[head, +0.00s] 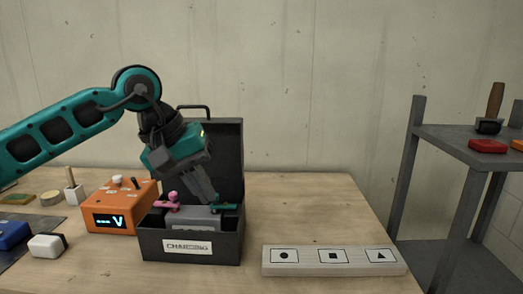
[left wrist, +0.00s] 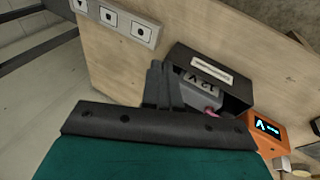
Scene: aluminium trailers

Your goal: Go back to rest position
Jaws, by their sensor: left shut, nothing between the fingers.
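My left gripper (head: 212,197) reaches in from the left over the open black charging box (head: 190,249). Its fingers point down and right, shut and empty, close to a teal clamp (head: 224,206). Whether they touch the clamp I cannot tell. In the left wrist view the fingers (left wrist: 156,70) are together, beside the grey 12 V battery (left wrist: 201,88). The battery sits in the box, and a pink clamp (head: 167,204) is at its left side. My right gripper is not in view.
An orange voltmeter box (head: 122,213) with a lit display stands left of the charging box. A pale board (head: 333,262) with circle, square and triangle marks lies to the right. A grey shelf (head: 455,147) holding tools stands far right. The table's back right is clear.

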